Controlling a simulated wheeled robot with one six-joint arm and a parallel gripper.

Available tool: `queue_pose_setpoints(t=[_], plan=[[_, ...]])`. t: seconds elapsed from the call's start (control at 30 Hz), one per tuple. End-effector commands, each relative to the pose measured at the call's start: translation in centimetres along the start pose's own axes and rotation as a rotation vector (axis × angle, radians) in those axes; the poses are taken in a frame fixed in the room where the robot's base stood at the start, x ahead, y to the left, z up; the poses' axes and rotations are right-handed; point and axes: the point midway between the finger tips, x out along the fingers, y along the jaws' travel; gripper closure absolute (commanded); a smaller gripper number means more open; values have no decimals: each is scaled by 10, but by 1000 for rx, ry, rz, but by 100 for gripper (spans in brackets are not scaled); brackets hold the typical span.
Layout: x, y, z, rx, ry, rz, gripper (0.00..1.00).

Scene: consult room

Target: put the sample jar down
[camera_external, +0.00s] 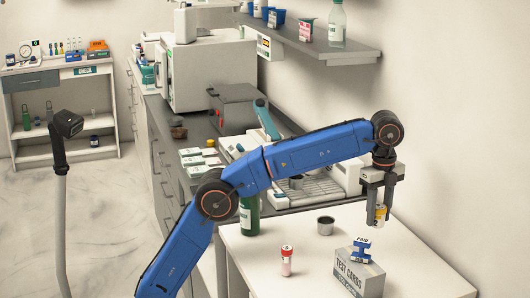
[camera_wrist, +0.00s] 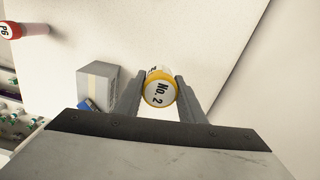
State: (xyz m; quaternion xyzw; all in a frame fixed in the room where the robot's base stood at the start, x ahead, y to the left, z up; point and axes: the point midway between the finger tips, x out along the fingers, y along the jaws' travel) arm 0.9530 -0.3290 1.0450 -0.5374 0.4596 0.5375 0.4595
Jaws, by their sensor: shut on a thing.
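The sample jar (camera_external: 380,215) has a yellow rim and a white body. My gripper (camera_external: 378,212) is shut on it and holds it above the right part of the white table (camera_external: 320,232). In the wrist view the jar (camera_wrist: 158,88) sits between the two fingers of my gripper (camera_wrist: 159,92), its lid marked "No. 2" facing the camera. The table surface lies below and beyond it. The external view shows the jar hanging upright, to the right of and above the test cards box.
A red-capped tube (camera_external: 287,260), a metal cup (camera_external: 325,226) and a green bottle (camera_external: 249,213) stand to the left. Bare table lies around the jar.

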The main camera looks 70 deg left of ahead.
Motion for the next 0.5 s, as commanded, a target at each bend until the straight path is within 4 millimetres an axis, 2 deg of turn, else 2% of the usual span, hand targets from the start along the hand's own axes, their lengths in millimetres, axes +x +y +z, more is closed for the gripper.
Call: queue_pose_setpoints(t=[0.17,0.4,0.5], plan=[[17,-2,-1,-1,-1,2,87],[53,-1,-1,-1,-1,1,87],[61,-2,-1,-1,0,1,87]])
